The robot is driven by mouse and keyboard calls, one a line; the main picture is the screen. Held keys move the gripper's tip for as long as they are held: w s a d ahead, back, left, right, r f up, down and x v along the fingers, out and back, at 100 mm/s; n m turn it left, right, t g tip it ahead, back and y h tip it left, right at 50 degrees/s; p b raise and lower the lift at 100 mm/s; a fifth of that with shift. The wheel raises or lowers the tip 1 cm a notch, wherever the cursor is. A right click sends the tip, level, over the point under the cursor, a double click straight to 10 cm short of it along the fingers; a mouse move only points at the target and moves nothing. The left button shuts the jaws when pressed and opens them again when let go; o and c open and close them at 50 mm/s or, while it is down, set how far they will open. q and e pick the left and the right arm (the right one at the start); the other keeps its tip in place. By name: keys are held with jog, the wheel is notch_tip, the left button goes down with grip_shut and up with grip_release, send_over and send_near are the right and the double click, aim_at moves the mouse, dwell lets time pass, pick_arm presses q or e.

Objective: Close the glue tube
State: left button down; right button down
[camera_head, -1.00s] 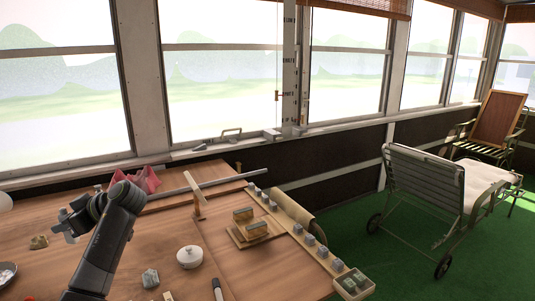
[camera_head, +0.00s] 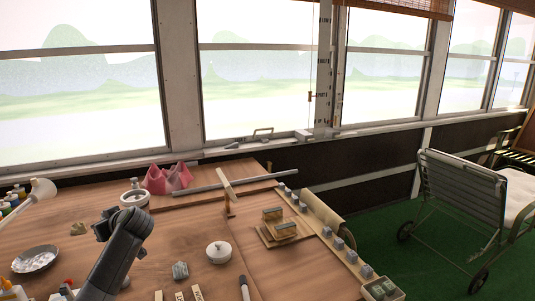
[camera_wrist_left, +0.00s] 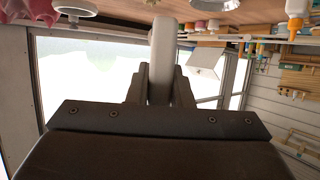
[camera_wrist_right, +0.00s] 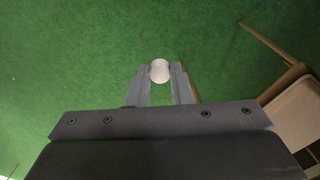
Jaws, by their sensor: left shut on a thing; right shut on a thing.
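My left gripper (camera_wrist_left: 161,82) is shut on a white cylinder, which looks like the glue tube (camera_wrist_left: 163,45). The cylinder runs up between the fingers in the left wrist view; its ends are not clear. In the head view my left arm rises over the table's left part, and the held piece cannot be made out there. My right gripper (camera_wrist_right: 161,84) is shut on a small white rounded piece, which looks like the cap (camera_wrist_right: 160,71). It is over green floor, clear of the table. My right arm is not in the head view.
A lamp (camera_head: 42,189) and several bottles stand at the left. A lounge chair (camera_head: 462,195) is at right.

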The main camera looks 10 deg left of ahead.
pick_arm(q)
jog(key=w+d+f+m+t+h, duration=0.2)
jog(key=d+f+m+t+h, duration=0.3)
jog(key=d+m+t, duration=0.1)
jog(key=d+r+m+t+h, duration=0.2)
jog(key=d+m+h, duration=0.2)
jog(key=d, duration=1)
pick_arm(e)
jog(key=shift+r+p, duration=0.5)
jog(key=shift+r, duration=0.05)
pick_arm(q)
jog(key=s+d+r+m+h, duration=0.3)
jog(key=s+d+r, duration=0.8)
jog(key=s+d, duration=0.3)
jog(key=shift+s+d+r, duration=0.4)
jog(key=shift+s, duration=0.2)
jog(key=shift+f, duration=0.15)
